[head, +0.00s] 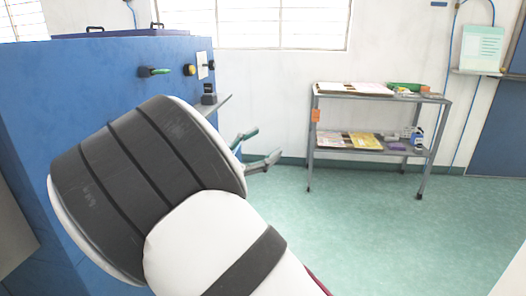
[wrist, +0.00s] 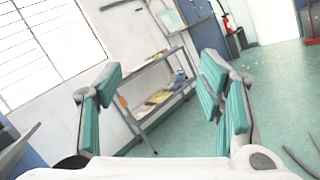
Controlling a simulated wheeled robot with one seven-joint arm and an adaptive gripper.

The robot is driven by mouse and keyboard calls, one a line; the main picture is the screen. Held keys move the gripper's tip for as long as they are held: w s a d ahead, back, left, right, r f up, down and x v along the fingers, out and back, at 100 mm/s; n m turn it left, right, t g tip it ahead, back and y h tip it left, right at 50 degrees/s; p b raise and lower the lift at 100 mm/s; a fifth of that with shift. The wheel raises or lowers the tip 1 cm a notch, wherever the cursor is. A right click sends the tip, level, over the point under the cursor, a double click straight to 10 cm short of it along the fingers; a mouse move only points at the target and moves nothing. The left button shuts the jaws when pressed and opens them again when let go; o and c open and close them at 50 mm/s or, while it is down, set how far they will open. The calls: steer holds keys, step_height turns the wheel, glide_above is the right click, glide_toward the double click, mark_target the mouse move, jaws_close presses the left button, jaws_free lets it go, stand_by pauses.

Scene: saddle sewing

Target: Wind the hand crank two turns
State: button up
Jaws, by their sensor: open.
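In the head view a small dark handle with a green end (head: 154,71) sticks out from the face of the blue machine (head: 110,85); it looks like the hand crank, but it is too small to be sure. My gripper (head: 264,144) is to the right of the machine and lower than this handle, apart from it, partly hidden behind my arm. Its two fingers are spread with nothing between them. The wrist view shows the open gripper (wrist: 162,88) with teal pads, facing the room; no crank shows there.
A yellow knob (head: 190,70), a switch plate (head: 203,65) and a small ledge with a black item (head: 209,98) are on the machine near the handle. A grey shelf cart (head: 375,152) stands by the wall. The green floor (head: 400,240) at right is clear.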

steer(key=c, duration=1.1)
steer(key=s+a+n+t+y+p, duration=0.1)
steer(key=a+n+t, duration=0.1)
steer(key=a, duration=0.2)
steer(key=s+a+f+n+t+y+p, duration=0.1)
steer(key=a+n+t+y+p, duration=0.1)
steer(key=a, duration=0.3)
steer(key=s+a+f+n+t+y+p, duration=0.1)
steer(key=s+a+n+t+p, duration=0.1)
steer(key=a, duration=0.3)
steer(key=shift+a+f+t, duration=0.15)
steer(key=shift+f+t, duration=0.1)
steer(key=shift+t, duration=0.45)
jaws_close()
steer(key=s+a+f+n+t+y+p, duration=0.35)
steer(key=s+a+n+t+y, duration=0.2)
steer(key=a+n+y, duration=0.4)
steer(key=w+r+m, duration=0.1)
steer(key=w+r, duration=0.5)
steer(key=r, duration=0.3)
steer(key=shift+w+a+r+g, duration=0.35)
steer(key=shift+g, duration=0.1)
